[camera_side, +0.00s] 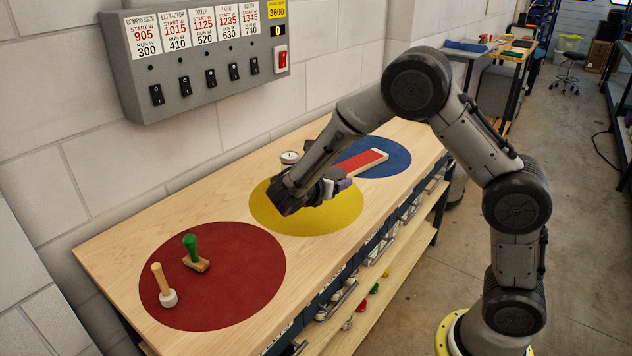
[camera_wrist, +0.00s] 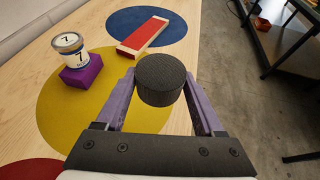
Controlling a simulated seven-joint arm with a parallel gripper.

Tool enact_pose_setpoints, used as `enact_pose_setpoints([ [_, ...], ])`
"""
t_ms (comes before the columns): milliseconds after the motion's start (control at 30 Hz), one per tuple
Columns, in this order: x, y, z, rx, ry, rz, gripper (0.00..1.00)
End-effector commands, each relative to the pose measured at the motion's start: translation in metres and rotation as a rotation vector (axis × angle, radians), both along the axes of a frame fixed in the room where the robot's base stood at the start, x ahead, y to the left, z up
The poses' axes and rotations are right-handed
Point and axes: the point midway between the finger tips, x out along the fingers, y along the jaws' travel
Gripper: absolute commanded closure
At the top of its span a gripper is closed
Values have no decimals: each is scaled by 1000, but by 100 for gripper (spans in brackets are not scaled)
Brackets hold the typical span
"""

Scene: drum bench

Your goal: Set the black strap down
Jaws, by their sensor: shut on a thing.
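My gripper (camera_wrist: 168,92) has purple fingers, shut on a black rolled piece, taken as the black strap (camera_wrist: 162,78), a short dark cylinder near the fingertips. In the side view my gripper (camera_side: 335,186) is over the yellow disc (camera_side: 335,215), near its right part; the strap cannot be made out there. In the wrist view the strap shows in front of the edge of the yellow disc (camera_wrist: 60,115) and the bare wood. I cannot tell its height above the bench.
A can labelled 7 (camera_wrist: 70,45) stands on a purple block (camera_wrist: 82,72) on the yellow disc. A red, pale-edged bar (camera_side: 360,163) lies partly on the blue disc (camera_side: 392,155).

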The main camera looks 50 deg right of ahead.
Motion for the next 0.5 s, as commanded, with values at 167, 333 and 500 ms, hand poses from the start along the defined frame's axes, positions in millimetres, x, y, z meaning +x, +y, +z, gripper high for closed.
enact_pose_setpoints([
  [167,-6,2,30,2,-8,0,94],
  [333,-7,2,92,3,-15,-1,94],
  [500,-6,2,145,2,-8,0,94],
])
